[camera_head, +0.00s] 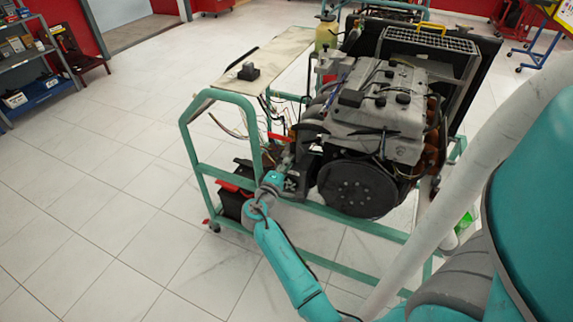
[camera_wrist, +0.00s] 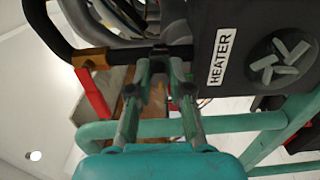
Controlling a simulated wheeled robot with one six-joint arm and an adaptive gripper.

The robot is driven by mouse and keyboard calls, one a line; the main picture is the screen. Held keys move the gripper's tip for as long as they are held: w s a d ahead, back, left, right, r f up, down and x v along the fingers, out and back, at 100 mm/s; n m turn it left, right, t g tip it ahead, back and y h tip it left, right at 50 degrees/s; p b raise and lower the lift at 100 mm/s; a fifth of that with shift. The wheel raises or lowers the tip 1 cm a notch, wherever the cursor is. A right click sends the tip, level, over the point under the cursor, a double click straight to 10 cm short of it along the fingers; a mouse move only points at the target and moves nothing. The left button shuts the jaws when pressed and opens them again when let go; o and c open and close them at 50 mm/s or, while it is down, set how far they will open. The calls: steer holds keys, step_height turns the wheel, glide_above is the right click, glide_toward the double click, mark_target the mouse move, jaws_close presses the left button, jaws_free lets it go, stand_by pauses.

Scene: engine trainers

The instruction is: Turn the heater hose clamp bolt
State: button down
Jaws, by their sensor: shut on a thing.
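In the wrist view my gripper (camera_wrist: 160,68) reaches up with its two fingertips at the dark fitting just left of the heater box (camera_wrist: 205,40). The fingers are closed on a small dark piece between their tips, the heater hose clamp bolt (camera_wrist: 158,52), mostly hidden by the fingertips. The black heater hose (camera_wrist: 50,28) curves at the upper left and meets a brass valve (camera_wrist: 90,58) with a red handle (camera_wrist: 94,92). In the head view my gripper (camera_head: 291,182) is at the front left of the engine (camera_head: 375,110); the bolt is too small to tell there.
The green stand frame (camera_head: 192,140) surrounds the engine, and a green tube (camera_wrist: 250,122) passes close by my fingers in the wrist view. A round black pulley (camera_head: 357,188) is right of my gripper. Open tiled floor (camera_head: 90,200) lies to the left.

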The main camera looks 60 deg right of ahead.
steer(key=shift+f+m, duration=0.15)
steer(key=shift+m, duration=8.55)
steer(key=c, duration=1.1)
jaws_free()
steer(key=shift+o, duration=0.2)
steer(key=shift+a, duration=0.1)
steer(key=a, duration=1.2)
steer(key=shift+s, duration=0.4)
